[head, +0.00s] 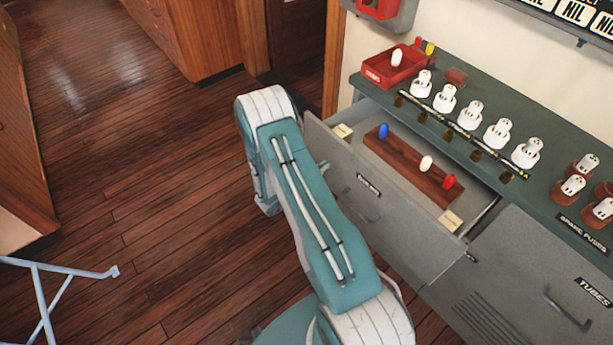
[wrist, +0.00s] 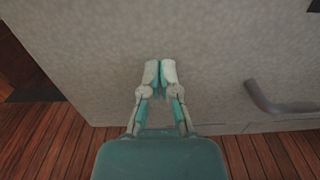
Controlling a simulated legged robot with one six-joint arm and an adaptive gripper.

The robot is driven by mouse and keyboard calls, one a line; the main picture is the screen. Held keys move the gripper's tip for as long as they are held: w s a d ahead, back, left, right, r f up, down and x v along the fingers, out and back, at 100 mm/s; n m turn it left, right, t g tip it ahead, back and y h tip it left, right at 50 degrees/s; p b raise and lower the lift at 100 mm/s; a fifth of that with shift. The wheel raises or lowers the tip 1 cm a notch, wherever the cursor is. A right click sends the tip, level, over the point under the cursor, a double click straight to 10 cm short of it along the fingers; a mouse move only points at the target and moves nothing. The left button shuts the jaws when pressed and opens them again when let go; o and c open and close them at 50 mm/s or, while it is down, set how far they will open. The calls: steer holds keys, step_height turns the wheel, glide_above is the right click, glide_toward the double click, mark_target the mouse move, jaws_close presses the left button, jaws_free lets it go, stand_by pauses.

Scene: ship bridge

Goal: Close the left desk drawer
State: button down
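The left desk drawer (head: 385,208) is grey and stands pulled out from the desk in the head view. Inside it lies a reddish-brown holder (head: 400,168) with blue, white and red pegs. In the wrist view, a grey panel (wrist: 215,45) fills most of the picture, with a curved grey handle (wrist: 275,103) to the right of my gripper. My gripper (wrist: 160,70) has its two fingertips close together with nothing between them. The tips are in front of the panel; I cannot tell if they touch it. My arm largely hides the gripper in the head view.
The green desk top (head: 490,130) carries white fuses in a row and a red box (head: 395,70). A closed right drawer (head: 540,265) labelled TUBES is beside the open one. Wooden floor (head: 130,180) is clear at left; a light blue metal frame (head: 55,275) stands lower left.

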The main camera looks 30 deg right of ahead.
mark_target(366, 138)
steer(key=d, duration=0.6)
steer(key=w+d, duration=0.1)
steer(key=d, duration=1.2)
steer(key=shift+w+d, duration=0.25)
steer(key=shift+d, duration=0.15)
steer(key=shift+d+r, duration=0.1)
steer(key=shift+d, duration=0.1)
steer(key=shift+w+a, duration=0.15)
steer(key=shift+a, duration=0.3)
steer(key=a, duration=0.4)
steer(key=s+a, duration=0.1)
steer(key=a, duration=0.8)
steer(key=shift+s+a+f, duration=0.15)
steer(key=shift+f, duration=0.05)
